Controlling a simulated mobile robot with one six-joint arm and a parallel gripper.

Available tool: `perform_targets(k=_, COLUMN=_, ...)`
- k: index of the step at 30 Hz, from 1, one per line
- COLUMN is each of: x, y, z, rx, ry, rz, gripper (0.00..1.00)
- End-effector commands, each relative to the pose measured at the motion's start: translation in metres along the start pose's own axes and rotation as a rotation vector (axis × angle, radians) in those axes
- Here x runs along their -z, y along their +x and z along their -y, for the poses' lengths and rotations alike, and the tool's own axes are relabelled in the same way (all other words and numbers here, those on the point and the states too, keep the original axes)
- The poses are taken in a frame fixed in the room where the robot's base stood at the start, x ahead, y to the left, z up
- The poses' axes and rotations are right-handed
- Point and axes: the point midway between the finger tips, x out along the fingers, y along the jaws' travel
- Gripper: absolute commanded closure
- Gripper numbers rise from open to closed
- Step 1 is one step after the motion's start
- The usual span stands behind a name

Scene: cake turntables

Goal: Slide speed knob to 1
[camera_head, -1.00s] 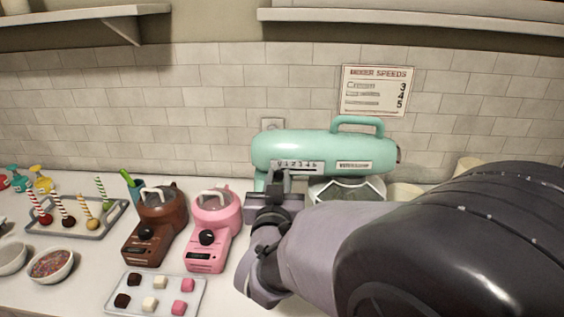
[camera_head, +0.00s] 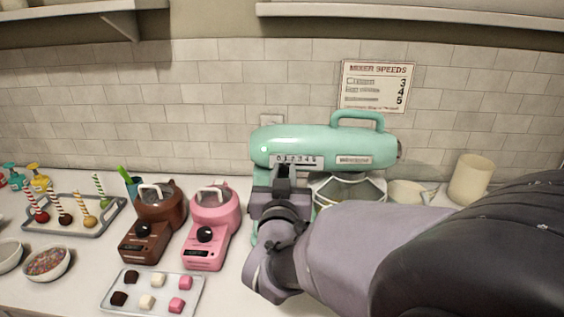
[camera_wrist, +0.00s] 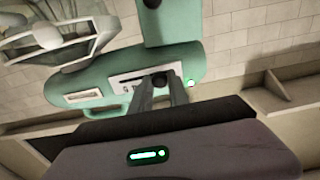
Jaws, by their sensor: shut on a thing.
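The mint-green mixer (camera_head: 325,148) stands against the tiled wall. Its front has a numbered speed scale (camera_head: 296,160) with a slot under it. A small green light (camera_head: 264,149) glows at its left end; it also shows in the wrist view (camera_wrist: 190,83). My gripper (camera_head: 284,170) is at the left part of the scale. In the wrist view the dark speed knob (camera_wrist: 160,79) sits at one end of the slot, between the fingertips of my gripper (camera_wrist: 160,90), which is shut on it. In the head view my gripper hides the knob, so its exact number cannot be read.
A mixer-speeds sign (camera_head: 377,86) hangs on the wall. A pink machine (camera_head: 209,228) and a brown one (camera_head: 153,225) stand left of my arm. A tray of cubes (camera_head: 152,292) lies in front. A cream canister (camera_head: 470,180) stands at the right.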

Motion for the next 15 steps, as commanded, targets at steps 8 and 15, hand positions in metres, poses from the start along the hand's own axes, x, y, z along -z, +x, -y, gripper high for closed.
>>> perform_targets(k=8, x=0.0004, y=-0.0002, z=0.0009, rx=0.002, ry=-0.001, rz=0.002, gripper=0.61)
perform_targets(k=15, x=0.0003, y=-0.0002, z=0.0009, rx=0.001, ry=-0.001, rz=0.002, gripper=0.57)
